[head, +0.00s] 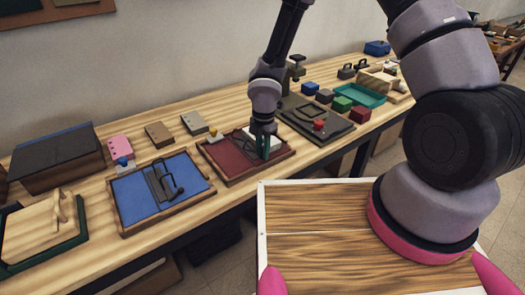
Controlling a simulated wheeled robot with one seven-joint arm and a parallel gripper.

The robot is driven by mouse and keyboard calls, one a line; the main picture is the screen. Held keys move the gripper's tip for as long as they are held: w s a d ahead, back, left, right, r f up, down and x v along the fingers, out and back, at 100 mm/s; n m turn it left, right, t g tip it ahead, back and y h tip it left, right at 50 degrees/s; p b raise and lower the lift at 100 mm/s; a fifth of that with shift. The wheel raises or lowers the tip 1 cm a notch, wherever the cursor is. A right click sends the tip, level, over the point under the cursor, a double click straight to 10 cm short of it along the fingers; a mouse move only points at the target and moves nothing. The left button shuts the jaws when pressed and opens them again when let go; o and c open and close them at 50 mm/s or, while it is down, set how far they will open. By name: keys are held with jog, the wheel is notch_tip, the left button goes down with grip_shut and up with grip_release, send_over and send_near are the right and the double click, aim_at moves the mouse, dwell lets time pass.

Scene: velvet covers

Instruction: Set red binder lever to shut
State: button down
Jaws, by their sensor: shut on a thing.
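The red binder (236,163) is a dark red panel in a brown wooden frame, lying on the long wooden workbench in the middle of the head view. My gripper (264,157) points down over the right half of this panel, with its greenish fingers low at the surface. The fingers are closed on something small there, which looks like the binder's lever. The gripper mostly hides the lever, so I cannot tell its angle. A pale block (253,137) shows behind the gripper at the panel's back.
A blue binder (134,199) with a dark lever (163,184) lies to the left. Several coloured blocks and a teal tray (357,95) stand farther right. The wall runs behind the workbench (96,222).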

jog(key=shift+w+d+f+g+y, duration=0.15)
jog(key=shift+d+g+y, duration=0.25)
jog(key=shift+g+y, duration=0.35)
jog(key=shift+y, duration=0.25)
jog(key=c, duration=0.8)
grip_release()
jog(key=shift+c, duration=0.2)
jog(key=shift+w, duration=0.1)
jog(key=v, duration=1.1)
